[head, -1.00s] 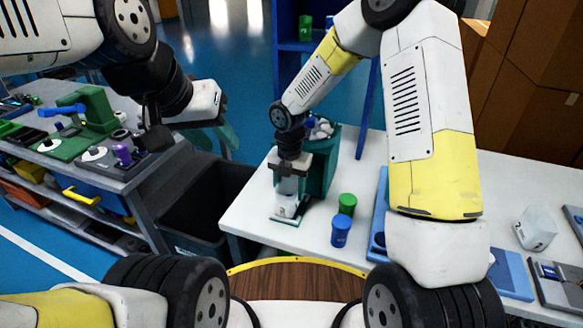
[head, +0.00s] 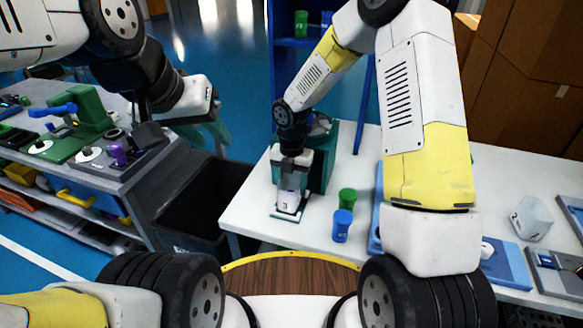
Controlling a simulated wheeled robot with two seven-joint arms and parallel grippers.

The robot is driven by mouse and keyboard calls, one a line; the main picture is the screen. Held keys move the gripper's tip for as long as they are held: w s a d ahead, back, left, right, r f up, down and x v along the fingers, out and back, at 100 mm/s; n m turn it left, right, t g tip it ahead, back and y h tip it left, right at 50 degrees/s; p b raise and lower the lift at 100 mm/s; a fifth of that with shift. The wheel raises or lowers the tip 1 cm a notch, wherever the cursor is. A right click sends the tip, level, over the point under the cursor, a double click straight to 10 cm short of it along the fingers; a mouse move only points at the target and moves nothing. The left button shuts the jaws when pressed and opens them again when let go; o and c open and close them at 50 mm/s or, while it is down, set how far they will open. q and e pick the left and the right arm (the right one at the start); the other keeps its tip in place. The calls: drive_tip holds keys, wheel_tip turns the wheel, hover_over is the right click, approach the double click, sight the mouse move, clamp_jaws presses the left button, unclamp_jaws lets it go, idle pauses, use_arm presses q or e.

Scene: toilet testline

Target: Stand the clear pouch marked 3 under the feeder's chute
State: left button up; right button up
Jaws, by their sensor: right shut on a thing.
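The clear pouch marked 3 (head: 289,201) stands about upright at the small green-edged plate (head: 277,214) on the white table. My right gripper (head: 291,178) is shut on the upper part of the pouch from above. I cannot tell whether the pouch's bottom touches the plate. The teal feeder (head: 325,165) stands just behind and to the right of the pouch; my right arm hides its chute. My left gripper (head: 217,133), with teal fingers, hangs beyond the dark bin, away from the table; its opening is unclear.
A green jar (head: 347,200) and a blue jar (head: 342,226) stand right of the pouch. A white block-like pouch (head: 532,218) and blue trays (head: 505,266) lie further right. A dark bin (head: 200,205) and a grey workbench (head: 120,178) are at left.

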drive_tip(key=shift+f, duration=0.35)
drive_tip(key=o, duration=1.4)
drive_tip(key=shift+o, duration=0.2)
drive_tip(key=shift+r, duration=0.15)
